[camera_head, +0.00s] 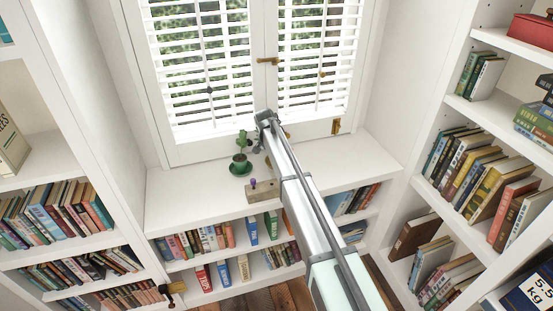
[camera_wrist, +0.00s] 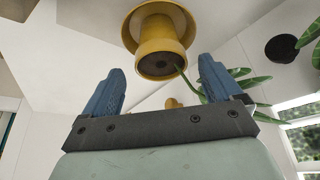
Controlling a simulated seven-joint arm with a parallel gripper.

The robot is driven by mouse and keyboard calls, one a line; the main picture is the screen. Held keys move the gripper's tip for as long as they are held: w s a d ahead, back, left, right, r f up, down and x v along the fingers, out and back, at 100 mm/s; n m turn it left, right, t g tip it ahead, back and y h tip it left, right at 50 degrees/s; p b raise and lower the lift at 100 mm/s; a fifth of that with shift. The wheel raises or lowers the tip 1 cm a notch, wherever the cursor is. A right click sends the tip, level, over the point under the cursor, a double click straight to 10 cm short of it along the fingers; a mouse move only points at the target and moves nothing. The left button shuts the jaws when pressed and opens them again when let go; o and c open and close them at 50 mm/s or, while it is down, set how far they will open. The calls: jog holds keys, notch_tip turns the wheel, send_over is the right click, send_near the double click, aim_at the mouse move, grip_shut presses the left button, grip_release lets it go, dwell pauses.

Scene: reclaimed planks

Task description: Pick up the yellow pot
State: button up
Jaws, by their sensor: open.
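The yellow pot (camera_wrist: 158,32) is in the upper middle of the wrist view, with its round rim and dark inside facing the camera. A wider yellow flare shows at its far end. A thin green stem runs from near its rim toward long green leaves (camera_wrist: 245,82) on the right. My gripper (camera_wrist: 160,67) is open, with a blue finger on each side below the pot; the pot lies ahead of the gap, apparently not gripped. In the head view the pot is not visible, and my arm hides part of the ledge.
In the head view, a green pot with a plant (camera_head: 240,158) stands on the white ledge (camera_head: 190,192). A small wooden box (camera_head: 262,191) is near the ledge's front edge. Bookshelves flank both sides, and the shuttered window (camera_head: 205,65) is behind. The ledge's left part is clear.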

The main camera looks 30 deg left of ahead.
jog(key=x, duration=0.3)
jog(key=shift+a+f, duration=0.1)
jog(key=shift+f, duration=0.25)
jog(key=c, duration=1.4)
jog(key=shift+r, duration=6.55)
jog(key=shift+c, duration=0.2)
